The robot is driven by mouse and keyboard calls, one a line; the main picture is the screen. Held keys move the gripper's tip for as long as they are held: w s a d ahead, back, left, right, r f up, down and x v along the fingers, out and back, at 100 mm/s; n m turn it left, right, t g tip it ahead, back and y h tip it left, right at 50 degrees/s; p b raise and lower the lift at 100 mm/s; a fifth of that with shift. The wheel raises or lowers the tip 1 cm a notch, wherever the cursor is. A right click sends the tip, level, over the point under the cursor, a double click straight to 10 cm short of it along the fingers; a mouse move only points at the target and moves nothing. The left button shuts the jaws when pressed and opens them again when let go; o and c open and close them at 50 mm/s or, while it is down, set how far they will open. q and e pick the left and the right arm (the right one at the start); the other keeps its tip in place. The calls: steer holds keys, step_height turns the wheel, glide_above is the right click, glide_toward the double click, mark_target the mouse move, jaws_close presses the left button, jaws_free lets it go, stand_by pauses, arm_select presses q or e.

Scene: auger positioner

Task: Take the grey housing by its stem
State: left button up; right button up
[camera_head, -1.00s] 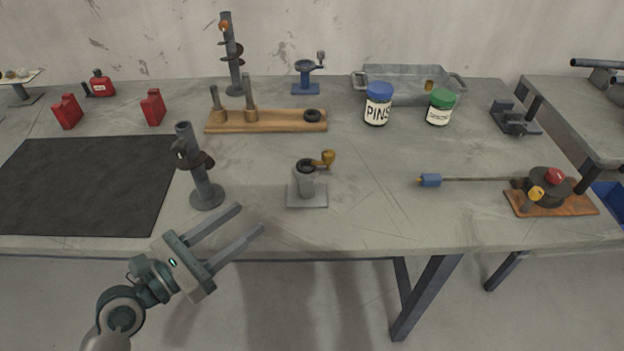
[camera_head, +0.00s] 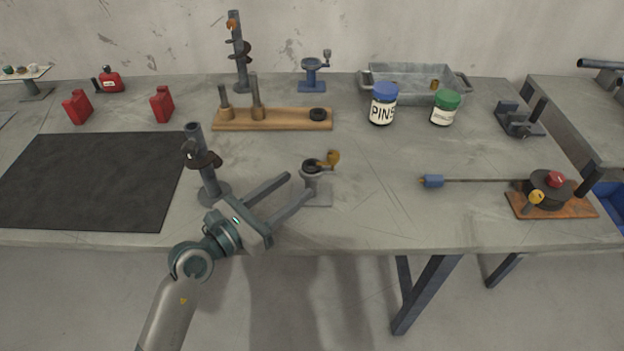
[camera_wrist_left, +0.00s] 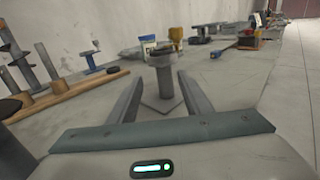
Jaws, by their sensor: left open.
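The grey housing (camera_head: 312,181) stands upright on its square base near the front middle of the table, with a dark ring and a yellow cranked part (camera_head: 333,157) on top. My left gripper (camera_head: 300,184) is open and reaches in from the left and front, its fingers pointing at the housing. The right finger partly covers the stem and base in the head view. In the left wrist view the stem (camera_wrist_left: 165,82) shows ahead, lined up between the open fingers (camera_wrist_left: 159,88). I cannot tell whether the tips are beside the stem or just short of it.
A dark post stand (camera_head: 208,175) stands close to the left of my gripper. A wooden peg board (camera_head: 285,119) lies behind the housing. The table between housing and rod is clear.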

mark_target(311, 177)
arm_select(q)
steer(key=shift+w+d, duration=0.3)
arm_select(e)
steer(key=shift+a+r, duration=0.1)
arm_select(q)
steer(key=shift+w+d+r, duration=0.1)
steer(key=shift+w+d, duration=0.05)
steer(key=shift+d, duration=0.1)
steer(key=shift+w+d+r+p, duration=0.2)
steer(key=shift+w+d+p, duration=0.35)
steer(key=shift+d, duration=0.25)
steer(key=shift+x, duration=0.95)
steer(key=shift+w+d+f, duration=0.1)
steer(key=shift+w+d, duration=0.15)
steer(key=shift+d, duration=0.1)
arm_select(e)
steer(key=shift+s, duration=0.65)
